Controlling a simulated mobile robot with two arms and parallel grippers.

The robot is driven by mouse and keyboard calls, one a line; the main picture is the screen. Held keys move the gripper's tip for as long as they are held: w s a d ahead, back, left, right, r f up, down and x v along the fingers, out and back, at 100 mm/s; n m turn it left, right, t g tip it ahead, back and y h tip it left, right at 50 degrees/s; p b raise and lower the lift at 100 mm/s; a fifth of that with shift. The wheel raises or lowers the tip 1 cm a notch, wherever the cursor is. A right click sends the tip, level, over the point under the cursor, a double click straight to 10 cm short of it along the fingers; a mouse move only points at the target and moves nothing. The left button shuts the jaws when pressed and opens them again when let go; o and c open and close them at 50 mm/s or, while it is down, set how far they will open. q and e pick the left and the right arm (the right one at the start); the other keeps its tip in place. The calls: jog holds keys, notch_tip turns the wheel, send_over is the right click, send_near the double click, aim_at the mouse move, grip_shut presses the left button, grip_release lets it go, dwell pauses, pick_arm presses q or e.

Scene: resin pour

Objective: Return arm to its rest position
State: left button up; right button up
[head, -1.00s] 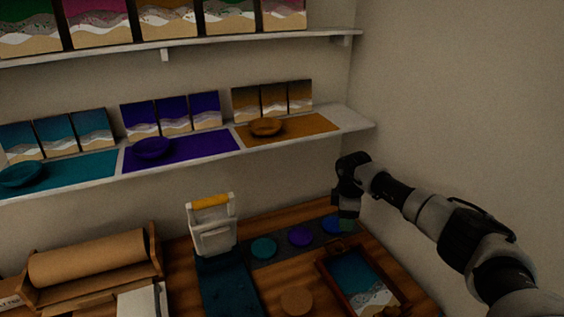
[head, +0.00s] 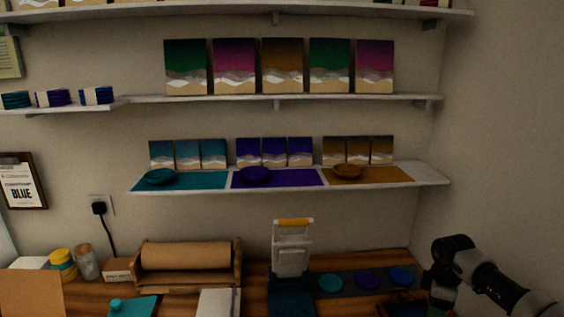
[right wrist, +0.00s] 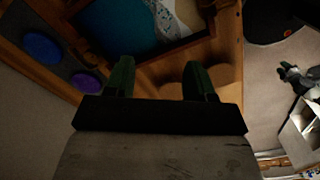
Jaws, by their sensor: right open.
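My right arm comes in from the lower right of the head view, with its gripper end (head: 440,298) low near the right end of the wooden table (head: 255,275). In the right wrist view its two green fingers (right wrist: 158,80) stand apart with nothing between them. Beyond the fingertips lies a wooden-framed tray (right wrist: 188,45) with a teal, white and sand-coloured picture in it. The gripper is apart from it. In the head view only a bit of that tray shows at the bottom edge. My left gripper is not in view.
A dark strip with teal (head: 330,282), purple (head: 368,280) and blue (head: 400,275) discs lies left of my arm. A white device with a yellow handle (head: 293,248) and a paper roll (head: 186,255) stand further left. A shelf (head: 290,187) with panels and bowls hangs above.

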jog(key=s+a+f+n+t+y, duration=0.1)
jog(key=a+f+n+t+y, duration=0.2)
jog(key=a, duration=0.8)
jog(key=s+a+n+t+y, duration=0.1)
jog(key=a+n+y, duration=0.1)
jog(key=a+y, duration=0.65)
jog(key=s+a+r+m+t+y, duration=0.1)
jog(key=s+a+r+m+t, duration=0.1)
jog(key=a+r+t, duration=0.3)
jog(key=s+a+r+m+t+y, duration=0.1)
jog(key=s+a+r+m+t, duration=0.2)
jog(key=a, duration=0.4)
jog(key=s+d+f+m+t+h, duration=0.1)
jog(key=s+d+f+m+h, duration=0.5)
jog(key=s+d+m+h, duration=0.55)
jog(key=s+d+f+n+g+h, duration=0.1)
jog(key=s+f+g, duration=0.3)
jog(key=s, duration=0.5)
jog(key=s+d+f+g+h, duration=0.1)
jog(key=s+d+g, duration=0.1)
jog(key=s+g, duration=0.6)
notch_tip(320, 180, down, 24)
jog(key=s+t, duration=0.1)
jog(key=s+d+f+g, duration=0.1)
jog(key=s+d+f, duration=0.1)
jog(key=s+f, duration=1.5)
jog(key=shift+d+f, duration=0.3)
jog(key=shift+f, duration=0.25)
